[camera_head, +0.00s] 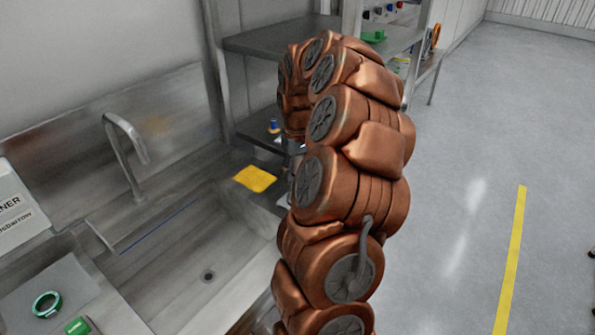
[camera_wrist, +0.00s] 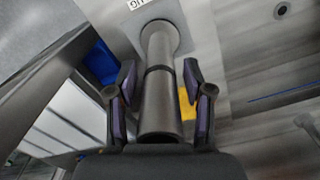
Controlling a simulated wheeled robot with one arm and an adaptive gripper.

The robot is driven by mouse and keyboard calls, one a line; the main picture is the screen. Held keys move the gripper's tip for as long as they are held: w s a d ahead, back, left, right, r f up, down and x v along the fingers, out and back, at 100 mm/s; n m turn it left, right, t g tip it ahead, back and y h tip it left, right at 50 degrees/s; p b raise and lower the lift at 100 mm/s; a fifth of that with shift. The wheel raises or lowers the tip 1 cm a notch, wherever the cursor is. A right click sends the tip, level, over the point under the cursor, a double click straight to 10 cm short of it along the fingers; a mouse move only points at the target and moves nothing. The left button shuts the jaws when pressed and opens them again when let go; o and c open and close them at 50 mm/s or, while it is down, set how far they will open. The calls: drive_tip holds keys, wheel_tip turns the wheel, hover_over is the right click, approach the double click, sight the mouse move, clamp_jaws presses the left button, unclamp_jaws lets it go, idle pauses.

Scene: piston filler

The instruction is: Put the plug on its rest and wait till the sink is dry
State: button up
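The plug, a dark grey upright tube (camera_wrist: 159,55), stands with its far end in a round collar on a light grey plate (camera_wrist: 133,22), apparently its rest, with a partly cut-off label. My gripper (camera_wrist: 159,80) has one finger on each side of the tube. A narrow gap shows between each finger and the tube, so it looks open around it. I see no standing water, but cannot tell whether the bottom is wet.
A faucet (camera_head: 128,155) stands at the sink's back. A yellow cloth (camera_head: 255,178) lies at its right edge. A green ring (camera_head: 46,304) and a green item (camera_head: 78,326) lie at the left. Steel shelves (camera_head: 265,42) stand behind my arm. The floor (camera_head: 460,170) at right is clear.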

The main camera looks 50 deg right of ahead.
idle(0.3)
wheel_tip(320, 180, up, 12)
drive_tip(key=shift+f+b, duration=0.1)
drive_tip(key=shift+b, duration=1.05)
drive_tip(key=shift+r, duration=0.25)
drive_tip(key=shift+a, duration=0.3)
drive_tip(key=s+a+f+n, duration=0.1)
drive_tip(key=s+a+n, duration=0.1)
drive_tip(key=a, duration=0.9)
drive_tip(key=s+a+f+n, duration=0.1)
drive_tip(key=a+n, duration=0.1)
drive_tip(key=a, duration=0.9)
drive_tip(key=shift+g, duration=0.9)
drive_tip(key=s+a+f, duration=0.3)
drive_tip(key=s+a, duration=0.1)
drive_tip(key=s, duration=0.2)
drive_tip(key=s+a+f, duration=0.3)
drive_tip(key=s+a, duration=0.1)
drive_tip(key=s, duration=0.2)
drive_tip(key=s+a+f, duration=0.3)
drive_tip(key=s+a, duration=0.1)
drive_tip(key=s, duration=0.3)
drive_tip(key=shift+s+a+f, duration=0.1)
drive_tip(key=shift+f, duration=0.3)
drive_tip(key=shift+r, duration=0.1)
